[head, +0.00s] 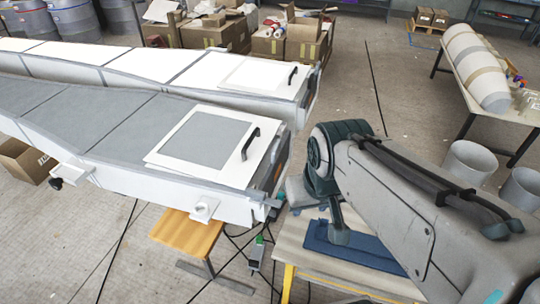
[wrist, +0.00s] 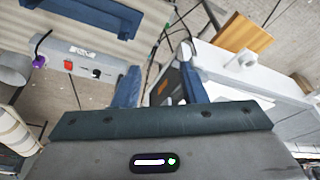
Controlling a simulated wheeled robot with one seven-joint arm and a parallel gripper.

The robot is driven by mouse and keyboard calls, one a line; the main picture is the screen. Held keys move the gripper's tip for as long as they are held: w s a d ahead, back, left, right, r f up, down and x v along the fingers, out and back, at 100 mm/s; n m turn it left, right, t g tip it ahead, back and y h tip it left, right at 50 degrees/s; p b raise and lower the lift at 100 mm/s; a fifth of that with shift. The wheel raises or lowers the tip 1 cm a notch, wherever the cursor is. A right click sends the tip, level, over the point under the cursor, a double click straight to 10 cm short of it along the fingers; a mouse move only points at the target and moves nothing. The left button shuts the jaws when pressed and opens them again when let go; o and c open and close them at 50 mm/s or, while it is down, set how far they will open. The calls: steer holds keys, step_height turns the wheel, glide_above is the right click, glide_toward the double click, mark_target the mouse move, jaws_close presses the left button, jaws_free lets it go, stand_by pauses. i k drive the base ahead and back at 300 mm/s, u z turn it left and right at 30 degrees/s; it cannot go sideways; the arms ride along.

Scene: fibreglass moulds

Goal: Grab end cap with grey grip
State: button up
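A white square panel with a grey centre (head: 207,139) lies flat on the near mould's end, with a dark grip (head: 250,145) along its right side. A plain white panel (head: 255,75) with a similar dark grip (head: 293,76) lies on the far mould. Neither grip looks clearly grey, so I cannot tell which panel is the named end cap. My gripper (wrist: 160,86) shows in the wrist view with two blue fingers apart and nothing visibly held. In the head view my arm hangs over the bench, right of the near panel; the fingers are not clearly seen there.
A bench (head: 305,233) with a blue piece (head: 345,242) stands below my arm. A wooden stool (head: 187,232) and loose cables are by the near mould (head: 75,105). A table with a striped mould (head: 475,65) and buckets (head: 468,162) are at right.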

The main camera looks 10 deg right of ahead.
mark_target(279, 153)
steer(key=k, duration=1.3)
steer(key=u, duration=0.65)
steer(key=i, duration=0.55)
steer(key=u, duration=0.55)
steer(key=i, duration=0.8)
steer(key=z, duration=0.75)
steer(key=i, duration=0.8)
steer(key=z, duration=0.9)
